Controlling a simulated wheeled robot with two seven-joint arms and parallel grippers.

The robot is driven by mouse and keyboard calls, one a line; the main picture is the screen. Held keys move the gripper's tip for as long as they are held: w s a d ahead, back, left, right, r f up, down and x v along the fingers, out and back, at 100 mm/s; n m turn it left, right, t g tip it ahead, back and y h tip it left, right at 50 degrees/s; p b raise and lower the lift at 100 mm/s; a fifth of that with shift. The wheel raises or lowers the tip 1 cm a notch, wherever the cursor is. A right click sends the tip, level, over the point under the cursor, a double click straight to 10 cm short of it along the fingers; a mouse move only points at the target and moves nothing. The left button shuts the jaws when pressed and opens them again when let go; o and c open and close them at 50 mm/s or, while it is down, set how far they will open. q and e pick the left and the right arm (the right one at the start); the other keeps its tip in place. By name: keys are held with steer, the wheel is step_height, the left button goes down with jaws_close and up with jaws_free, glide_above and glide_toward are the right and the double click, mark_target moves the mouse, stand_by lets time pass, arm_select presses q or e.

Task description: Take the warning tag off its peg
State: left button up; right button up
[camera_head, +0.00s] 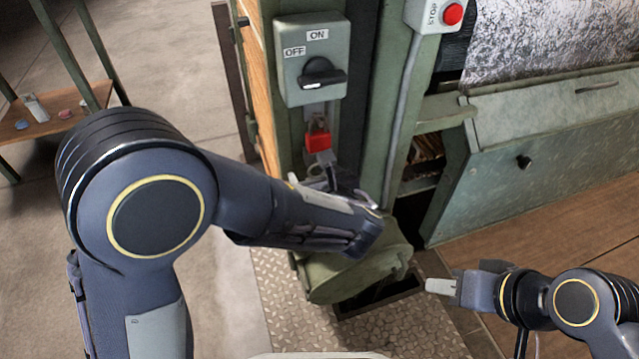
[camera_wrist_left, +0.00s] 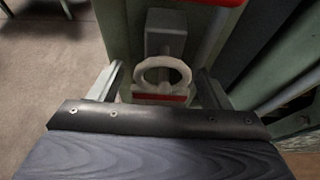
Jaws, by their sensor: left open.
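The warning tag (camera_wrist_left: 160,98) shows in the left wrist view, with a pale ring top (camera_wrist_left: 162,68) and a red and white face mostly hidden below by my gripper body. The ring hangs in front of a grey block on a green post, which seems to be the peg (camera_wrist_left: 166,28). My left gripper (camera_wrist_left: 160,84) is open, one finger on each side of the tag, with visible gaps. In the head view, my left gripper (camera_head: 322,168) reaches the post and largely covers the tag. My right gripper (camera_head: 432,285) is away at lower right; its finger gap is unclear.
Above the tag, a red padlock (camera_head: 318,141) hangs under a grey switch box (camera_head: 306,80) with OFF and ON labels. A red stop button (camera_head: 452,14) is at upper right. A green machine panel (camera_head: 560,140) stands right. Open floor (camera_head: 215,290) lies left.

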arm_select(q)
steer(key=shift+w, duration=0.1)
steer(key=c, duration=1.1)
